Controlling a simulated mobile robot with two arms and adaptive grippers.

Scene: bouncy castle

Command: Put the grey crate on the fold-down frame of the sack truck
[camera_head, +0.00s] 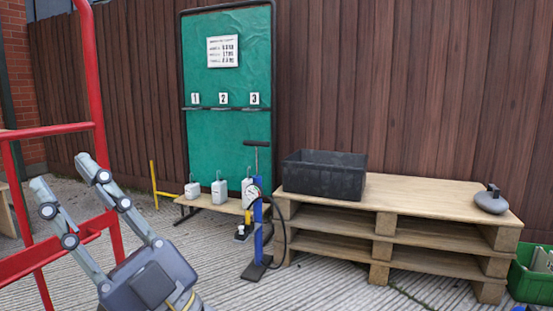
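The dark grey crate (325,181), open at the top, stands upright on the left end of a wooden pallet stack (430,190). The red tubular sack truck (95,80) is at the left edge, only partly in view.
A blue hand pump (258,222) with a gauge and hose stands just left of the pallets. A grey round weight with a handle (491,200) sits on their right end. A green bin (533,277) is at far right. A green numbered board (228,100) stands behind white containers.

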